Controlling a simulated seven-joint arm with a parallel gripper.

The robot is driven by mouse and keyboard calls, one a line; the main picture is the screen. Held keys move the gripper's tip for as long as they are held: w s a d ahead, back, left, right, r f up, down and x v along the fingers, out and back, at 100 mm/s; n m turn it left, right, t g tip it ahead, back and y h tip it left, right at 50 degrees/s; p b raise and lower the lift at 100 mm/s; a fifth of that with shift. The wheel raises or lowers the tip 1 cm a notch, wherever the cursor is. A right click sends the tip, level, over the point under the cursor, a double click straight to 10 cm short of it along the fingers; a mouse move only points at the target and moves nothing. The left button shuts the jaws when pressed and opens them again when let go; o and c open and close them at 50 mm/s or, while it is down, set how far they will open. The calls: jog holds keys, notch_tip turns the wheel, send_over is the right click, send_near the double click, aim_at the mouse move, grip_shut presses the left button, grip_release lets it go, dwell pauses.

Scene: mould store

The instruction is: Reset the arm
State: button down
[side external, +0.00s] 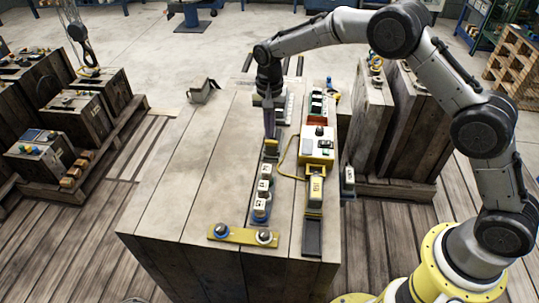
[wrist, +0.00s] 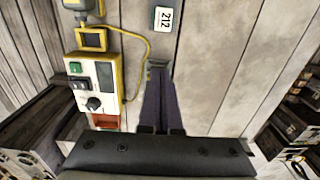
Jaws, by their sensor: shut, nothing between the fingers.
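My gripper (side external: 269,136) points down over the wooden bench top (side external: 190,150), above a row of small labelled pieces. In the wrist view its two fingers (wrist: 157,72) lie together, with nothing held between them. A small yellowish piece (side external: 271,144) is just below the fingertips; I cannot tell whether they touch it. The white-and-yellow control box (side external: 318,145) stands to the right of my gripper, and it shows to the left in the wrist view (wrist: 95,85).
Several labelled pieces (side external: 262,190) line up towards the front. A yellow bar (side external: 243,235) with two round knobs lies near the front edge. A yellow cable (wrist: 147,45) curves beside the fingers. Wooden crates (side external: 370,125) stand to the right. The bench's left side is mostly clear.

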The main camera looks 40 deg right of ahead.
notch_tip(320, 180, up, 14)
jog(key=s+d+t, duration=0.1)
jog(key=d+t, duration=0.1)
jog(key=d, duration=0.1)
jog(key=s+d+r+n+t, duration=0.1)
jog(key=s+d+r+t, duration=0.1)
jog(key=s+r, duration=0.6)
jog(key=s+d+r+n+t, duration=0.1)
jog(key=s+d+r, duration=0.2)
jog(key=s+r, duration=0.5)
jog(key=s+f+n, duration=0.3)
jog(key=s+f, duration=0.2)
jog(key=s, duration=0.5)
jog(key=s+d+f+n, duration=0.1)
jog(key=s+f+n, duration=0.3)
jog(key=s, duration=0.6)
notch_tip(320, 180, down, 2)
jog(key=shift+d+f+t, duration=0.15)
jog(key=shift+d+t, duration=0.05)
jog(key=shift+t, duration=0.1)
jog(key=shift+s, duration=0.1)
